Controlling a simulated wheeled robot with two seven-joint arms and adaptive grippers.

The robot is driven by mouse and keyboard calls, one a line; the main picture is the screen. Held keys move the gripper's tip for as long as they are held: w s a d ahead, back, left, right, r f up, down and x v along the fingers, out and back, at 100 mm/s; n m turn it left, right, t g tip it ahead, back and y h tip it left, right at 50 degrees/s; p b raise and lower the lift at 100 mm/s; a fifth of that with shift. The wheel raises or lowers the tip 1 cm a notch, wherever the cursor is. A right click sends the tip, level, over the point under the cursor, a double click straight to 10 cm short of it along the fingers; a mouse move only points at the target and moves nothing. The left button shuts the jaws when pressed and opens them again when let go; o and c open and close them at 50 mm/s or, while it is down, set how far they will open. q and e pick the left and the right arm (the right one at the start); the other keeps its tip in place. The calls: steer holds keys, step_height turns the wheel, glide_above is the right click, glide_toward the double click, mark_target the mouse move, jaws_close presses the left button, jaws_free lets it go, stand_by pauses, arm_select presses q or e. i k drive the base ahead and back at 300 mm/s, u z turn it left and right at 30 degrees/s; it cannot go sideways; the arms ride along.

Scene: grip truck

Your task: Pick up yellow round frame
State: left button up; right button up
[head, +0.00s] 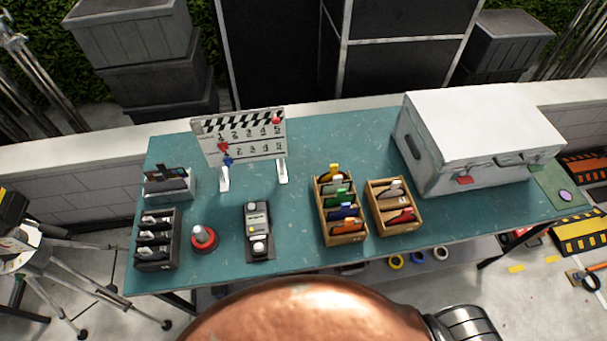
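A yellow piece (332,173) with a rounded top stands in the rearmost slot of the left wooden box (346,239). It looks like the yellow round frame, but its lower part is hidden by the box and the white, green, blue and orange pieces in front of it. The box sits on the teal table (300,262), right of its middle. Neither of my grippers shows in the head view.
Right of that box is a second wooden box (401,231) with upright pieces. A big white case (480,120) stands at the right. A clapperboard (243,137), a red-based knob (204,240), a grey control box (258,225) and dark holders (158,262) occupy the left.

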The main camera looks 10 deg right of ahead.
mark_target(328, 177)
steer(key=i, duration=0.1)
steer(key=z, duration=0.9)
